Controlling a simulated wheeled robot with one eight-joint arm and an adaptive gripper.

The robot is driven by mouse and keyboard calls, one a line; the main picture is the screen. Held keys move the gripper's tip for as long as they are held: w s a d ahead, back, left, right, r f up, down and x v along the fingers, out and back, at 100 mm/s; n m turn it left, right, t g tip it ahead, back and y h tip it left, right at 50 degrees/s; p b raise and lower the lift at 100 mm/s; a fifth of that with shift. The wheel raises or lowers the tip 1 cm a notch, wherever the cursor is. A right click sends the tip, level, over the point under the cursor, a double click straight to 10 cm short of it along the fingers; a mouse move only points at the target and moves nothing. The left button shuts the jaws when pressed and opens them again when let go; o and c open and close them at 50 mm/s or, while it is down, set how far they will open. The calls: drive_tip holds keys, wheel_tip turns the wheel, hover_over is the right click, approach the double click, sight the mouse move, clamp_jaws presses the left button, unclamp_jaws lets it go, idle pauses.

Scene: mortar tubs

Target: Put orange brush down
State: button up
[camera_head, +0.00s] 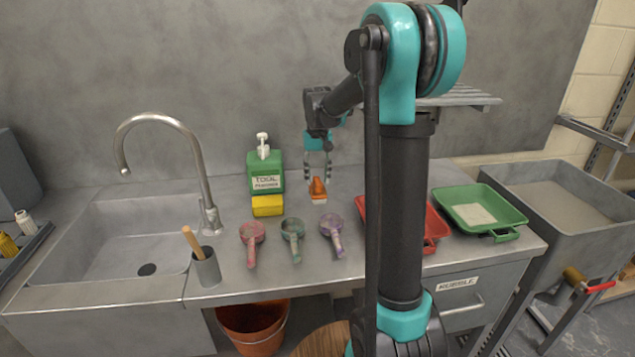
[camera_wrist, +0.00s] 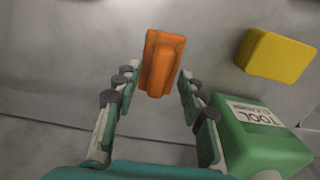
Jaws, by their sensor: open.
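The orange brush (camera_head: 317,189) rests on the grey metal counter, right of the green bottle, with pale bristles at its lower end. My gripper (camera_head: 317,178) is above and just behind it, fingers pointing down. In the wrist view the orange brush (camera_wrist: 162,62) lies at the far end of the gap between the fingers of my gripper (camera_wrist: 157,92). The fingers are spread, with gaps visible beside the brush. My gripper is open and holds nothing.
A green bottle (camera_head: 265,173) and yellow sponge (camera_head: 267,206) stand close left. Pink (camera_head: 252,236), green (camera_head: 292,231) and purple (camera_head: 331,228) scoops lie in front. Red (camera_head: 431,246) and green (camera_head: 470,224) trays are right; the sink (camera_head: 120,265) is left.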

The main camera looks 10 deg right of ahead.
sight(318, 181)
wheel_tip(318, 181, up, 10)
idle(0.4)
